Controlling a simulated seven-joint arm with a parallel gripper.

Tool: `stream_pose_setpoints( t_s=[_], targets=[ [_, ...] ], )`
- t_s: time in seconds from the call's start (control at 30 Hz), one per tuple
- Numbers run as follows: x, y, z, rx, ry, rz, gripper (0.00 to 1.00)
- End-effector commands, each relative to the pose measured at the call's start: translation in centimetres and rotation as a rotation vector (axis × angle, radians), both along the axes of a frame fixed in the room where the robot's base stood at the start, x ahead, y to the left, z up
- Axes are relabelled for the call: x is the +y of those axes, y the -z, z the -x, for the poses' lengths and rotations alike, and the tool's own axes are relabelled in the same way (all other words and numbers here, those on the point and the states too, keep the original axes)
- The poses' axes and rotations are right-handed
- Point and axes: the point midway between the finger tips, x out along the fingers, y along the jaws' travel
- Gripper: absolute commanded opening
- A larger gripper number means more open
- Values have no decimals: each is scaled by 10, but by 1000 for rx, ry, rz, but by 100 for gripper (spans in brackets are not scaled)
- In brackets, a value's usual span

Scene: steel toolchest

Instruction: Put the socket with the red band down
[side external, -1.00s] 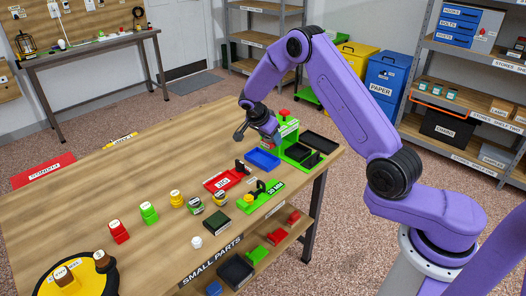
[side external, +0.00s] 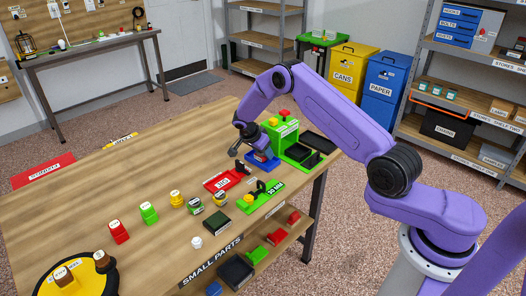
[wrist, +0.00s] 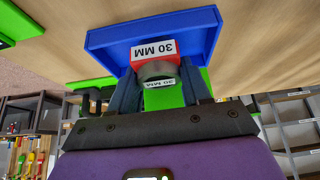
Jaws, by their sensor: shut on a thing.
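My gripper (side external: 262,153) is low over the blue tray (side external: 254,168), beside the green stand. In the wrist view, its fingers (wrist: 161,82) are shut on a grey round socket (wrist: 157,70), held at or inside the near side of the blue tray (wrist: 205,22).
The green stand (side external: 292,128) with black bins stands just behind the tray. A red holder (side external: 224,180) and a green 30 MM holder (side external: 262,198) lie nearer. Several coloured blocks and sockets stand towards the left.

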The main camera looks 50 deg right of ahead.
Motion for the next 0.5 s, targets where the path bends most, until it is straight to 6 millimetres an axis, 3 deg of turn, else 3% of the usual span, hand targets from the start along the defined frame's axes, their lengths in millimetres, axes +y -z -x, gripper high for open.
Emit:
stream_pose_setpoints(
  t_s=[0.23, 0.27, 0.3, 0.33, 0.5],
  targets=[
    [0, 3, 0, 0, 0, 0, 4],
    [0, 3, 0, 0, 0, 0, 54],
    [0, 3, 0, 0, 0, 0, 67],
    [0, 3, 0, 0, 0, 0, 73],
    [0, 3, 0, 1, 0, 0, 73]
  ],
)
